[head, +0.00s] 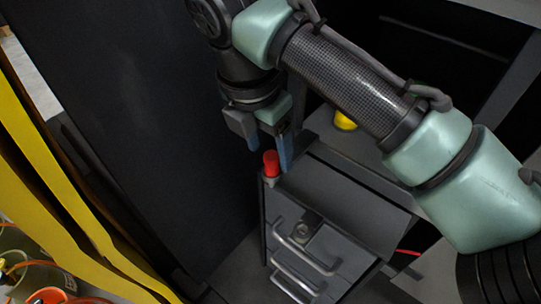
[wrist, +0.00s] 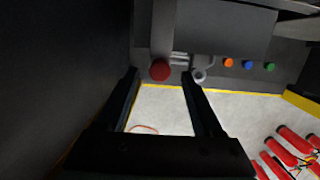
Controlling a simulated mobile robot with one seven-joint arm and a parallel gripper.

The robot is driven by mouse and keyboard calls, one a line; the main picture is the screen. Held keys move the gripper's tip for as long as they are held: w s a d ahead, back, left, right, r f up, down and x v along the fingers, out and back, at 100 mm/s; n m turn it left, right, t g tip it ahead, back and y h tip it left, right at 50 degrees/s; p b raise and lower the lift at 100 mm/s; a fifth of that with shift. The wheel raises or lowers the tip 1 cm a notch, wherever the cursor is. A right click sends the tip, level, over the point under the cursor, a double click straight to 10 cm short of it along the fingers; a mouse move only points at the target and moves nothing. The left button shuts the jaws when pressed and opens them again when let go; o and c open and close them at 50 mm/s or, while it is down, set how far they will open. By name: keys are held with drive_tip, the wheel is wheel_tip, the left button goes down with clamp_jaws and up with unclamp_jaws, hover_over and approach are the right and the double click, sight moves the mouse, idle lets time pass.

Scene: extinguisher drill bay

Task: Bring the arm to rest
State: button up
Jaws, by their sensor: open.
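My gripper (head: 268,157) is open and points down at the top corner of a grey cabinet (head: 345,195). A red cylindrical knob (head: 271,163) stands on that corner, just at my fingertips. In the wrist view the red knob (wrist: 160,70) appears between the tips of my two dark fingers (wrist: 159,77). I cannot tell whether either finger touches it. Nothing is seen held. My arm reaches across the upper right of the head view and hides part of the cabinet top.
A dark panel (head: 130,110) stands close on the left, with yellow bars (head: 45,165) beyond it. The cabinet front has metal handles (head: 305,255). A yellow object (head: 344,122) sits behind my arm. The wrist view shows coloured buttons (wrist: 248,64) and several red extinguishers (wrist: 295,140).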

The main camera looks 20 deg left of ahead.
drive_tip(key=d+v, duration=0.1)
drive_tip(key=v, duration=0.9)
drive_tip(key=w+a+r+m+t+y, duration=0.3)
drive_tip(key=a+m+t+y, duration=0.1)
drive_tip(key=a+m+y, duration=0.15)
drive_tip(key=w+a+r+m+t+y, duration=0.3)
drive_tip(key=a+m+y, duration=0.1)
drive_tip(key=a+m, duration=0.2)
drive_tip(key=w+d+f+m+t+h, duration=0.15)
drive_tip(key=d+m+t+h, duration=0.25)
drive_tip(key=d+m, duration=0.65)
drive_tip(key=w+d+f+m+t+h, duration=0.1)
drive_tip(key=d+f+m+t+h, duration=0.3)
drive_tip(key=d+m, duration=0.7)
drive_tip(key=s+r+t, duration=0.5)
drive_tip(key=s+r, duration=0.1)
drive_tip(key=r, duration=0.6)
drive_tip(key=s+r+n+t, duration=0.1)
drive_tip(key=s+r+t, duration=0.4)
drive_tip(key=r, duration=0.8)
drive_tip(key=shift+s+d+r+b, duration=0.25)
drive_tip(key=shift+s+b, duration=0.15)
drive_tip(key=shift+s, duration=0.55)
